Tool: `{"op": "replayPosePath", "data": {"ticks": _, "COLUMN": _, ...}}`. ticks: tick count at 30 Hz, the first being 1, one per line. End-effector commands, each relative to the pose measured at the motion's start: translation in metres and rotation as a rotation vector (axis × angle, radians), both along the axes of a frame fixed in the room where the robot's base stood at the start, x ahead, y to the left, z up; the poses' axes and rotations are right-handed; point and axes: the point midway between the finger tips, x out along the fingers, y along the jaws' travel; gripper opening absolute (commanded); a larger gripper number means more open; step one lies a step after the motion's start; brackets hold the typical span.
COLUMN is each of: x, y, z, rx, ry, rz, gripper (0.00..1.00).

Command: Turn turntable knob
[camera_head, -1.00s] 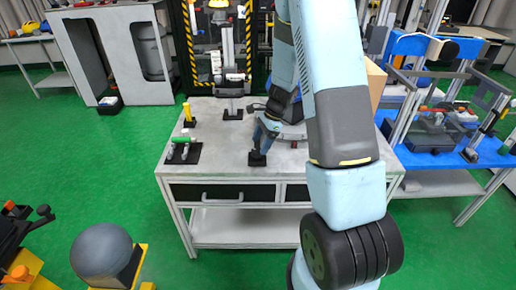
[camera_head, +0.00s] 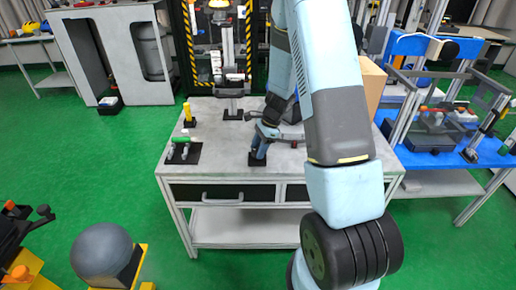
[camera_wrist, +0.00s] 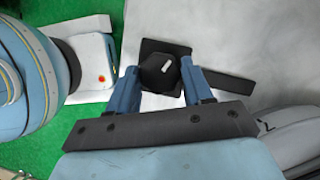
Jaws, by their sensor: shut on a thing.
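In the wrist view, the turntable knob (camera_wrist: 158,73) is a black faceted knob with a small white mark, on a dark square base (camera_wrist: 150,48). My gripper (camera_wrist: 160,82) has one blue finger on each side of the knob and is shut on it. In the head view, my gripper (camera_head: 258,148) is low at the front of the grey worktable (camera_head: 222,158), over the small black base (camera_head: 257,160). The knob itself is hidden there by the fingers.
A green-handled fixture (camera_head: 183,152) and a yellow part (camera_head: 188,114) stand at the table's left. A black-topped stand (camera_head: 232,92) is at the back. A cardboard box (camera_head: 372,88) is behind my arm.

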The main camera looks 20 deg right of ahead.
Motion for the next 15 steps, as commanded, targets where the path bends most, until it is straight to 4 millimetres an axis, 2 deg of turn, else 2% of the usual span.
{"op": "replayPosePath", "data": {"ticks": 1, "x": 0.0009, "y": 0.0, "z": 0.0003, "rx": 0.0, "ry": -0.002, "rz": -0.001, "gripper": 0.39}}
{"op": "replayPosePath", "data": {"ticks": 7, "x": 0.0013, "y": 0.0001, "z": 0.0005, "rx": -0.001, "ry": -0.003, "rz": 0.0, "gripper": 0.2}}
{"op": "replayPosePath", "data": {"ticks": 15, "x": 0.0032, "y": 0.0003, "z": 0.0009, "rx": -0.001, "ry": -0.005, "rz": 0.099, "gripper": 0.2}}
